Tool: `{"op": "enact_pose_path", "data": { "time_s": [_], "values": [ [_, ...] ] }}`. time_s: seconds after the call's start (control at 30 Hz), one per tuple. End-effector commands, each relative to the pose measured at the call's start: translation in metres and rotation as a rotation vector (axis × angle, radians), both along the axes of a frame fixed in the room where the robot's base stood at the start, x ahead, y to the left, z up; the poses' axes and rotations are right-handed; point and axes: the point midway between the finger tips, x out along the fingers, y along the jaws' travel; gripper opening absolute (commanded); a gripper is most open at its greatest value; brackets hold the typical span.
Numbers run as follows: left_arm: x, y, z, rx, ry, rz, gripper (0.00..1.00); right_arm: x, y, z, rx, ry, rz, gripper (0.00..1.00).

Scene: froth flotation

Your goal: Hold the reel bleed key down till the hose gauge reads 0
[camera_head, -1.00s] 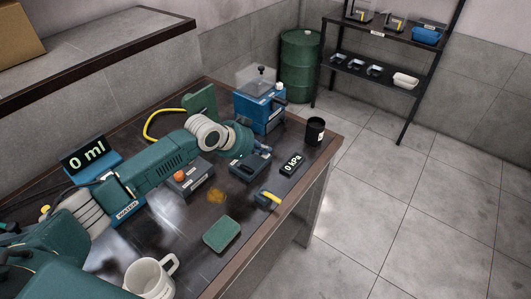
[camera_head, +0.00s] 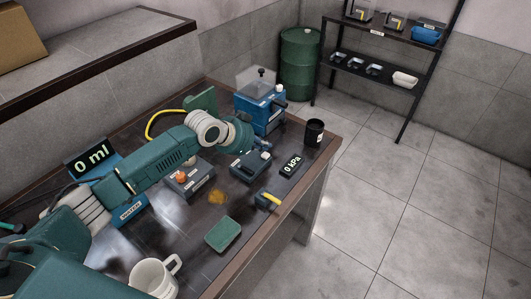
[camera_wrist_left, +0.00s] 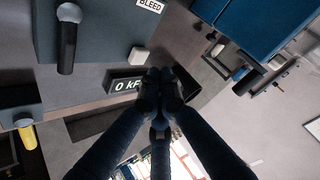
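The hose gauge (camera_head: 291,165) is a small black display on the bench and reads 0 kPa; its display also shows in the left wrist view (camera_wrist_left: 126,86). Beside it is a blue-grey box (camera_head: 248,168). In the wrist view a grey-blue box (camera_wrist_left: 95,35) carries a BLEED label (camera_wrist_left: 149,5), a dark knob (camera_wrist_left: 67,14) and a small pale block (camera_wrist_left: 138,54). I cannot tell for sure which part is the key. My left gripper (camera_wrist_left: 160,88) has its fingers together, apart from these parts in the picture. My right gripper is not visible.
A blue machine (camera_head: 261,110), a black cup (camera_head: 314,131), an orange-knobbed box (camera_head: 188,182), a yellow-handled item (camera_head: 268,202), a green pad (camera_head: 223,235) and a white mug (camera_head: 155,276) stand on the bench. A 0 ml display (camera_head: 91,157) is at left.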

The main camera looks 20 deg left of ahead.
Motion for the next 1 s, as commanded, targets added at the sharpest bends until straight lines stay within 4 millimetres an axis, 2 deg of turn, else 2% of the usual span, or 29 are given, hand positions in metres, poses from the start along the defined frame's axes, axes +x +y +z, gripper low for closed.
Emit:
{"op": "enact_pose_path", "data": {
  "time_s": [0.03, 0.1, 0.4, 1.0],
  "values": [
    [0.0, 0.0, 0.01, 0.0, -0.001, 0.0, 0.0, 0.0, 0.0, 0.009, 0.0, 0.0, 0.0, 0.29],
    [0.0, 0.0, 0.018, 0.0, -0.001, 0.0, 0.0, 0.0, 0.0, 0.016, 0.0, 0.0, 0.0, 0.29],
    [0.0, 0.0, 0.044, 0.0, -0.001, 0.001, 0.0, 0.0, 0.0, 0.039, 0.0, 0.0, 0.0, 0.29],
    [0.0, 0.0, 0.042, 0.0, 0.0, 0.0, 0.0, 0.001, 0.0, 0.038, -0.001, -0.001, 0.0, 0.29]
  ]
}}
